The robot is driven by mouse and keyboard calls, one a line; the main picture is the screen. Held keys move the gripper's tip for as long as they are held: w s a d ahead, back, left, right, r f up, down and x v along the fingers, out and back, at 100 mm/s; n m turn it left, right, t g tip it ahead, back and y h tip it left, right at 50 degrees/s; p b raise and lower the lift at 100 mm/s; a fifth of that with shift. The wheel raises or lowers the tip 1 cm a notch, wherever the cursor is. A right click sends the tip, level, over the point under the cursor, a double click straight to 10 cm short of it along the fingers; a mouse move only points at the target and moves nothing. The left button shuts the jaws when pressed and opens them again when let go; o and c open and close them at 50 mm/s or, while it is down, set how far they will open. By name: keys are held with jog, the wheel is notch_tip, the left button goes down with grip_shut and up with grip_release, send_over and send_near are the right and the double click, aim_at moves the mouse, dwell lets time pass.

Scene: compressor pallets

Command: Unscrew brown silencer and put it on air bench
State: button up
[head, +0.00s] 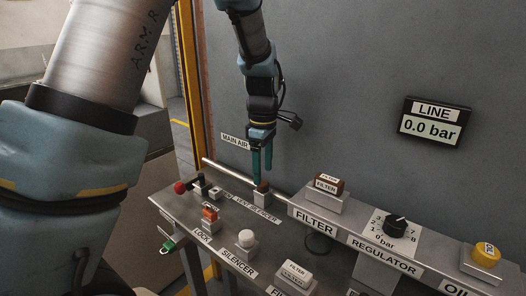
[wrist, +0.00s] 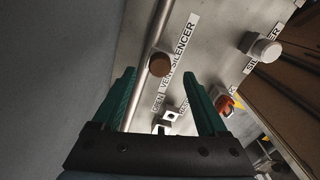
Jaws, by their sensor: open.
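The brown silencer (head: 262,187) stands upright on the grey air bench (head: 181,204), near its back edge by the VENT SILENCER label. In the wrist view the silencer (wrist: 159,64) appears as a round brown cap, just past the fingertips and between their lines. My gripper (head: 261,178) points down with green fingers, close above the silencer. In the wrist view my gripper (wrist: 159,77) is open and empty, with a wide gap between the fingers. I cannot tell exactly how far the tips are from the cap.
A pipe (head: 232,174) runs along the bench's back edge. A red-knobbed lever (head: 181,187), an orange lock (head: 210,213) and a white silencer (head: 246,238) stand nearby. A brown-topped filter block (head: 328,185) stands to the right. The line display (head: 433,122) reads 0.0 bar.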

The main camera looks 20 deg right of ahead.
aim_at(263, 183)
jog(key=shift+f, duration=2)
grip_shut()
jog(key=shift+n, duration=1.9)
jog(key=shift+n, duration=1.1)
jog(key=shift+s+a+r+n, duration=0.1)
jog(key=shift+s+n, duration=0.05)
jog(key=shift+n, duration=0.35)
jog(key=c, duration=1.1)
grip_release()
jog(key=shift+n, duration=0.3)
jog(key=shift+c, duration=0.2)
